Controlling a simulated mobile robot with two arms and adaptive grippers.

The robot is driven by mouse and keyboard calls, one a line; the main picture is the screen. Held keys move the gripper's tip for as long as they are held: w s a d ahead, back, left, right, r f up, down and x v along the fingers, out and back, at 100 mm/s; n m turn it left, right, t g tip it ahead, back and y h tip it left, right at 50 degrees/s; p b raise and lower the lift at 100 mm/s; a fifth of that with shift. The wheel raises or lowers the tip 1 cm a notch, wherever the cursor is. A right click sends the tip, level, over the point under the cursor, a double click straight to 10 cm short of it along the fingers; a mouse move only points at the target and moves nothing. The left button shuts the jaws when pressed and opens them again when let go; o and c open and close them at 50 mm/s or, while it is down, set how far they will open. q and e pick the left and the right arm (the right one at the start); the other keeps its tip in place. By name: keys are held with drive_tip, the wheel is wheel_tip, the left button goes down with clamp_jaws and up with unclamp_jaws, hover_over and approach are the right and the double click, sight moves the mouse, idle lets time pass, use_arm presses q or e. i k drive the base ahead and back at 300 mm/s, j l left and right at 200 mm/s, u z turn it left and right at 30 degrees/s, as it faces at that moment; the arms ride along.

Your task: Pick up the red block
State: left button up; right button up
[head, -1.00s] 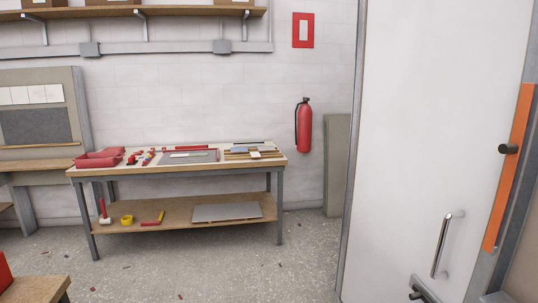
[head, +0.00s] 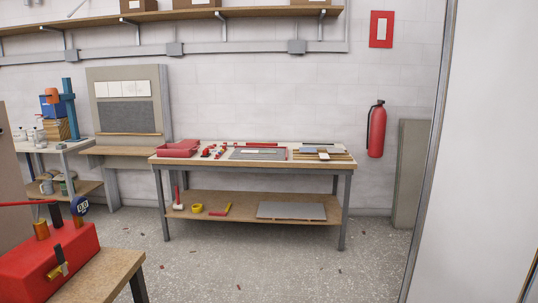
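The workbench (head: 180,162) stands against the back wall. Several small red pieces (head: 206,153) lie on its top, right of a red tray (head: 178,148). They are too small to tell whether one is the red block. Neither of my grippers shows in the head view.
A fire extinguisher (head: 377,130) hangs on the back wall. A white panel (head: 490,160) stands close on the right. The floor (head: 270,265) before the workbench is mostly clear, with small scattered bits.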

sight(206, 154)
drive_tip(key=i+j+z, duration=0.15)
drive_tip(key=i, duration=2.3)
drive_tip(key=i+j+u, duration=0.1)
drive_tip(key=i+u, duration=0.25)
drive_tip(key=i, duration=0.2)
drive_tip(key=i+u, duration=0.35)
drive_tip(key=i, duration=0.2)
drive_tip(key=i+l+u, duration=0.35)
drive_tip(key=i, duration=0.15)
drive_tip(key=i+j+z, duration=0.15)
drive_tip(key=i+j, duration=0.65)
drive_tip(key=i, duration=0.15)
